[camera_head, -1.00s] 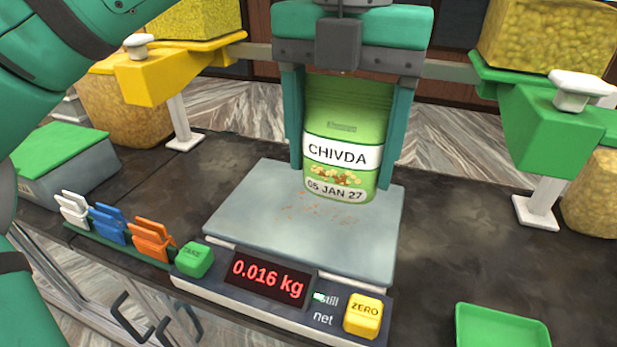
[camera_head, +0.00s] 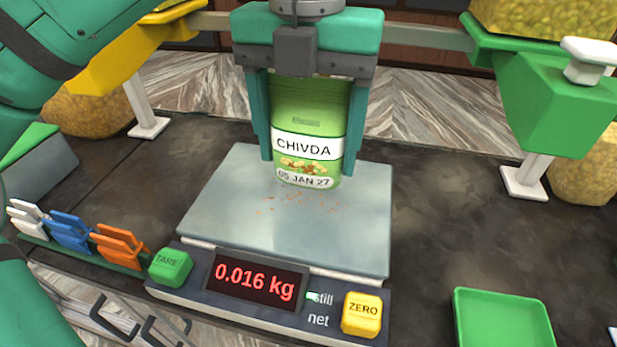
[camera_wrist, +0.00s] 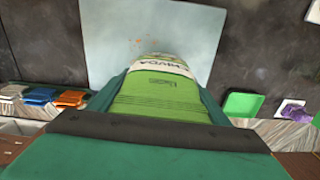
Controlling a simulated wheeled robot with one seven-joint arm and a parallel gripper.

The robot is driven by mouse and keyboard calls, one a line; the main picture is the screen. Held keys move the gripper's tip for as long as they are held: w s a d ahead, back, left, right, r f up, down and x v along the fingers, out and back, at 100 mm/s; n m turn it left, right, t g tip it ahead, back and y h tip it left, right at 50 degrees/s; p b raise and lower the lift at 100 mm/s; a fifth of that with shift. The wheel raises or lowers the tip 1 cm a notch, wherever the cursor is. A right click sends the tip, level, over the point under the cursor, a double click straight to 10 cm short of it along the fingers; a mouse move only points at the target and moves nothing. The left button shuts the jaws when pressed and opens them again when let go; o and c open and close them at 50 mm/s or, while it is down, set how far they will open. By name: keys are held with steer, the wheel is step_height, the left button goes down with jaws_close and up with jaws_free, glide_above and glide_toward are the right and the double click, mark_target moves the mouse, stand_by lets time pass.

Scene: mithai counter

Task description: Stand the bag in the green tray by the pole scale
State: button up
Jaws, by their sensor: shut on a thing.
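The green bag (camera_head: 308,122), labelled CHIVDA and 05 JAN 27, is held upright between the fingers of my gripper (camera_head: 308,135). The gripper is shut on it. The bag is over the back part of the scale's steel plate (camera_head: 330,235); it looks raised above the plate. It also shows in the wrist view (camera_wrist: 160,95), with its top toward my gripper. The scale display (camera_head: 254,284) reads 0.016 kg. A green tray (camera_head: 500,322) lies empty on the counter at the lower right, right of the scale. It shows in the wrist view too (camera_wrist: 243,104).
White, blue and orange clips (camera_head: 70,230) stand in a row left of the scale. A yellow dispenser (camera_head: 110,55) and a green dispenser (camera_head: 550,95) stand behind on white posts. Crumbs lie on the plate. A purple thing (camera_wrist: 295,110) is beside the tray.

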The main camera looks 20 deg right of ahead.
mark_target(308, 179)
steer(key=shift+f, duration=2.7)
steer(key=shift+f, duration=0.15)
steer(key=o, duration=1.2)
